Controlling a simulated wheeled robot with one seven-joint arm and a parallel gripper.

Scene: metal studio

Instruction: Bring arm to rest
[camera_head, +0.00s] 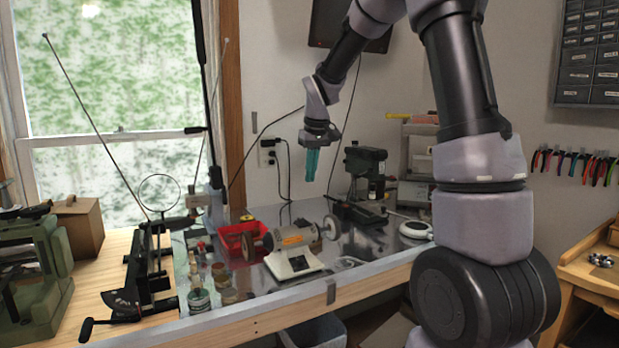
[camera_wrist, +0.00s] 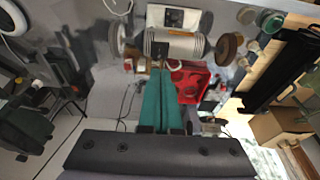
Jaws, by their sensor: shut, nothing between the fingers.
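My gripper (camera_head: 312,165) hangs from my arm above the workbench in the head view, its teal fingers pointing down. It is in the air, clear of the bench and apart from everything on it. In the wrist view my gripper's teal fingers (camera_wrist: 161,85) lie side by side, shut with nothing between them. My arm is bent, with its upper links rising at the right of the head view and the forearm coming down to the gripper.
Below my gripper, a bench grinder (camera_head: 293,252), a red bin (camera_head: 236,238) and a small drill press (camera_head: 362,185) stand on the workbench (camera_head: 262,296). A window is at left. Pliers (camera_head: 575,163) hang on the right wall. The air around the gripper is free.

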